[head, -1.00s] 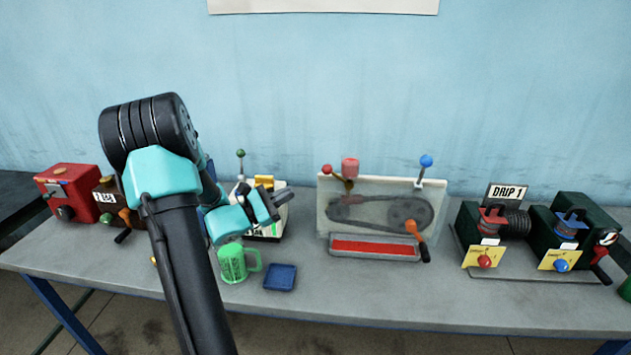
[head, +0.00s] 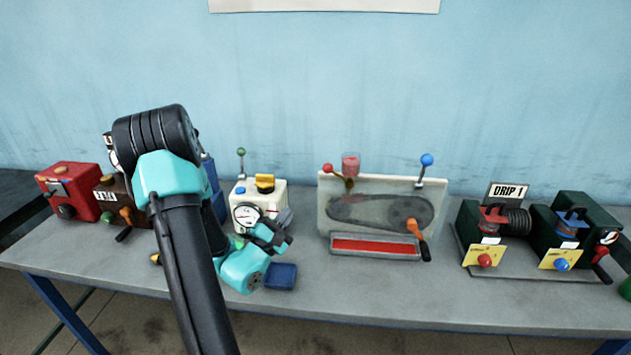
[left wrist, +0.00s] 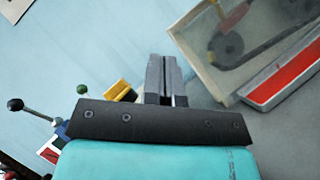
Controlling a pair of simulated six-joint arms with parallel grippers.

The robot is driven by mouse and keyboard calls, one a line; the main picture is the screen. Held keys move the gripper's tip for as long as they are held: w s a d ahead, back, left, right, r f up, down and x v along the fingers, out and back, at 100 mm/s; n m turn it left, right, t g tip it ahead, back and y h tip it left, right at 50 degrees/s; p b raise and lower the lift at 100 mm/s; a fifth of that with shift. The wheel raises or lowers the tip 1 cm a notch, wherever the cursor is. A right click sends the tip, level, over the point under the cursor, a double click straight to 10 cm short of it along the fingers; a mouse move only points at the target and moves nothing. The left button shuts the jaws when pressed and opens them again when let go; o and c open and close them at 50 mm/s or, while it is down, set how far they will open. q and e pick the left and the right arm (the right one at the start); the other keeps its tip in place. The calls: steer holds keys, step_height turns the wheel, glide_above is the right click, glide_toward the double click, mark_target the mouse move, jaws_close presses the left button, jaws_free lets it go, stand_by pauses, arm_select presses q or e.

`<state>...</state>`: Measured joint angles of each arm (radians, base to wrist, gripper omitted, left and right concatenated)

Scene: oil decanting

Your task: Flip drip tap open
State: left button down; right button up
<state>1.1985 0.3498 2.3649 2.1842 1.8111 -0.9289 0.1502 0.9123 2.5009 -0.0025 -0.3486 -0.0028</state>
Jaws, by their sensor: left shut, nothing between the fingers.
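The drip tap is the small brass fitting (head: 349,184) under a clear red oil cup (head: 351,161), at the upper left of the clear chain case (head: 378,190). A red-knobbed lever (head: 327,168) stands beside it. In the left wrist view, part of a red lever (left wrist: 234,17) shows at the top right by the case. I cannot tell the tap's setting. My left gripper (head: 287,218) is shut and empty, left of the case and apart from it. Its closed fingers (left wrist: 164,76) also show in the left wrist view. My right gripper is not in view.
A white box with a gauge (head: 246,215) stands behind my left gripper. A blue tray (head: 281,276) lies close in front. The DRIP 1 unit (head: 488,225) stands at right. The table front before the case is clear.

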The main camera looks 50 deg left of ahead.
arm_select(q)
glide_toward(335, 174)
steer(key=shift+w+a+r, duration=1.65)
steer(key=shift+w+a, duration=0.3)
steer(key=shift+a, duration=0.25)
steer(key=shift+s+r, duration=0.1)
